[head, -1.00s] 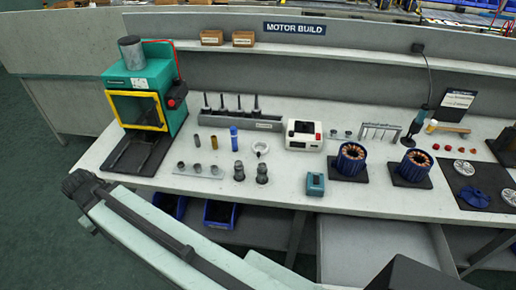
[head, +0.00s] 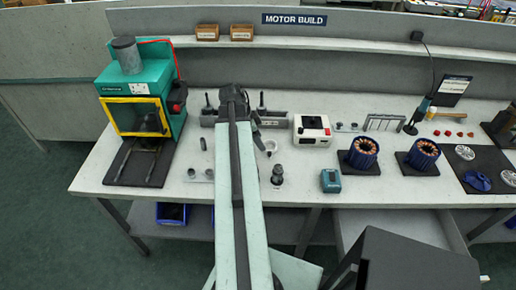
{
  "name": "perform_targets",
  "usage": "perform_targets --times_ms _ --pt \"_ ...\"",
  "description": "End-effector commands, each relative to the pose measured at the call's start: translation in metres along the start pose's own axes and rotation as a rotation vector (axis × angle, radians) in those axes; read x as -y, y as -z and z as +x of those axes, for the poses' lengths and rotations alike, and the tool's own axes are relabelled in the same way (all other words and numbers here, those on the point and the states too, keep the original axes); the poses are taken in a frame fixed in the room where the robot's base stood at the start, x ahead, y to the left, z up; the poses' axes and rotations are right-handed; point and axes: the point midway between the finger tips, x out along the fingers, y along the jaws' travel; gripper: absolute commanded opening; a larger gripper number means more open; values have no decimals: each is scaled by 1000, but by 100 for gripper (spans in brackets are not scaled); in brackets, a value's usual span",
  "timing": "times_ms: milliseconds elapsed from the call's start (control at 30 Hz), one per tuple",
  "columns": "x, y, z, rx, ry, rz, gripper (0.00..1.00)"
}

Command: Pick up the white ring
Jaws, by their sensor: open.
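The white ring (head: 270,147) lies on the grey bench, just right of my arm. Only part of it shows, small, close to the dark end of my arm. My gripper (head: 258,134) is at the far end of the arm, over the bench beside the ring and in front of the grey rack. It is open, and I see nothing held in it. Its fingers are small and partly hidden by the arm, so I cannot tell whether they touch the ring.
A green press (head: 145,95) stands at left. A white device (head: 312,130), a teal box (head: 331,181) and a blue-cased stator (head: 361,153) stand to the right. A dark stepped part (head: 278,174) stands near the ring. My arm hides several small parts.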

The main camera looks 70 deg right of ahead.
Motion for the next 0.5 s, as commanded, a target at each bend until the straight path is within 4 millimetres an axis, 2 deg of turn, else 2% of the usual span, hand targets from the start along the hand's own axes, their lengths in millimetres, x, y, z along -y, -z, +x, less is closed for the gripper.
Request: perform_targets --times_ms 167,333,500 --pt "0 1 8 -1 -2 4 56" --pt "0 -2 29 0 0 1 56" --pt "0 -1 31 0 0 -3 56"
